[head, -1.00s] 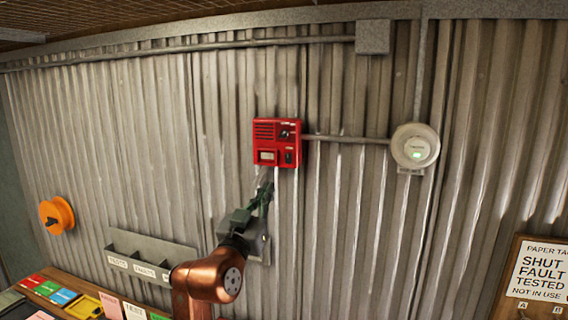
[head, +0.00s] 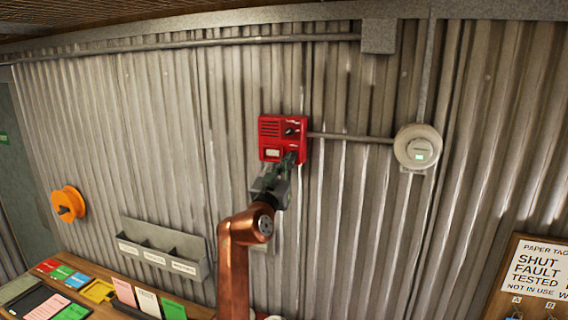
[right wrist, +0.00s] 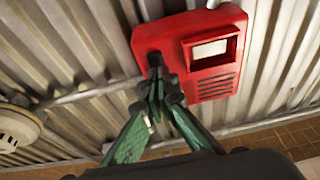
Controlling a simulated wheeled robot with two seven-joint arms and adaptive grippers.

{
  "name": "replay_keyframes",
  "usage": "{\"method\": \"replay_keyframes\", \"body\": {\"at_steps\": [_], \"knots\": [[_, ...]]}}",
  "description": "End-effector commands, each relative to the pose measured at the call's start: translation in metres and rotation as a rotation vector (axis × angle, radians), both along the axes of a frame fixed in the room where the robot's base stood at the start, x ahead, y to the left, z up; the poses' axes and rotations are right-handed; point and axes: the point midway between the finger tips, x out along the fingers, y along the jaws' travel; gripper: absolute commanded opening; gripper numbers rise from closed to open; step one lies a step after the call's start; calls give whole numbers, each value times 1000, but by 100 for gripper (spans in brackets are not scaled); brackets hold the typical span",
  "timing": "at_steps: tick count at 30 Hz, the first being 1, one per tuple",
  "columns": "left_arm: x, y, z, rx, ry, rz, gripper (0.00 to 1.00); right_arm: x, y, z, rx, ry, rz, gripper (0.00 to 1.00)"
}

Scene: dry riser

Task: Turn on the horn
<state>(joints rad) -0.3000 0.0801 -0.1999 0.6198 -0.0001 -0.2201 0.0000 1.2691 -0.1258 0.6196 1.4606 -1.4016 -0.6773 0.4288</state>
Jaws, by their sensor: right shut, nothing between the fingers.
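The red horn box (head: 270,128) is fixed to the corrugated wall. A slotted grille fills its upper left, a pale window sits at lower left, and a dark knob (head: 291,131) is at upper right. My right gripper (head: 291,160) is shut and empty, pointing up at the box's lower right corner and hiding that part. In the right wrist view the red box (right wrist: 188,30) appears turned over, and the shut fingertips (right wrist: 163,80) overlap its left side. I cannot tell whether they touch it. My left gripper is not in view.
A grey wall tray (head: 165,249) and an orange reel (head: 68,203) are at left. Coloured cards lie on the bench below. A paper tag board (head: 535,270) is at lower right.

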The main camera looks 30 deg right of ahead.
Motion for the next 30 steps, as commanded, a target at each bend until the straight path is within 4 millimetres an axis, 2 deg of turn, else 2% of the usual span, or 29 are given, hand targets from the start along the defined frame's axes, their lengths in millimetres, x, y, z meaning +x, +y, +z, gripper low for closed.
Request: {"method": "replay_keyframes", "body": {"at_steps": [13,18,26,30], "knots": [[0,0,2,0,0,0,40,4,-4,1,1,1,0,0],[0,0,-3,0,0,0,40,8,-10,6,0,0,-1,0],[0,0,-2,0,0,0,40,7,-8,6,1,0,0,0],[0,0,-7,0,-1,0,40,0,2,6,-1,-2,-1,0]]}}
